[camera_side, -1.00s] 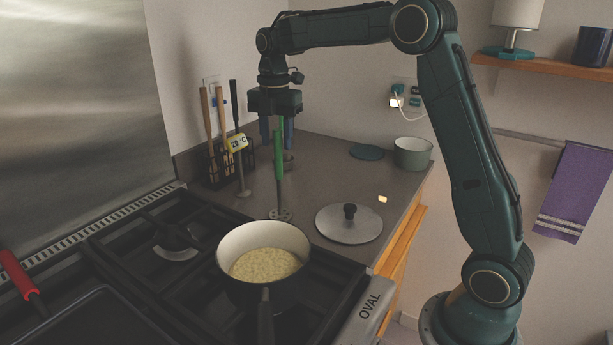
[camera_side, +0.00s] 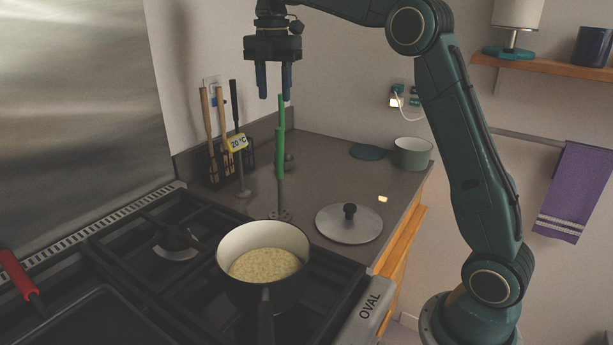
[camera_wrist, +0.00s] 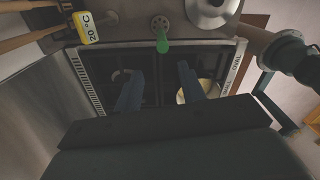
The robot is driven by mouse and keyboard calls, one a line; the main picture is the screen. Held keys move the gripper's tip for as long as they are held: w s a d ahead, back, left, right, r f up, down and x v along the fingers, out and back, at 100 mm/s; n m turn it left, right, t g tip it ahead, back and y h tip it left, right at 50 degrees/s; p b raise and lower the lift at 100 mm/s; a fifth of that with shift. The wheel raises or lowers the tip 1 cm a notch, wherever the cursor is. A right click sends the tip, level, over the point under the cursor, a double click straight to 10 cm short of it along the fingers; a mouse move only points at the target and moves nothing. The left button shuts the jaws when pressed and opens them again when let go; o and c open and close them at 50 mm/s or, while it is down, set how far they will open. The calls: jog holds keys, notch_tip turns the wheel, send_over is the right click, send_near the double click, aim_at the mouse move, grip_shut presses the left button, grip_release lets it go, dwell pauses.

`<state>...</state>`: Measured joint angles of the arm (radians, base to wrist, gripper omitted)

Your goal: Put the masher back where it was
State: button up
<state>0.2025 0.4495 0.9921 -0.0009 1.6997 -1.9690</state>
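The masher (camera_side: 280,150), with a green handle and a round perforated metal head, stands upright on the grey counter behind the pot. In the wrist view its green handle top (camera_wrist: 162,44) shows with the head (camera_wrist: 159,23) beyond it. My gripper (camera_side: 273,95) is open and empty, above the masher and apart from it. In the wrist view the two fingers (camera_wrist: 158,85) are spread wide with nothing between them. The pot (camera_side: 264,262) on the hob holds a pale yellow mash.
A lid (camera_side: 349,224) lies at right on the counter, with a grey-green bowl (camera_side: 412,153) and a teal disc (camera_side: 367,152) behind.

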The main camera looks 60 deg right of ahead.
jog(key=shift+r, duration=0.2)
dwell(0.6)
jog(key=s+a+m+t, duration=0.1)
jog(key=s+a+m, duration=0.2)
jog(key=s+m, duration=0.3)
jog(key=s+a+m+t, duration=0.2)
jog(key=s+a+m, duration=0.2)
jog(key=s, duration=0.5)
jog(key=s+a+f+m+t, duration=0.2)
jog(key=s+f+m, duration=0.8)
jog(key=s, duration=0.5)
jog(key=shift+s+a+f+t, duration=0.15)
jog(key=shift+a+f+t, duration=0.15)
jog(key=shift+a, duration=0.15)
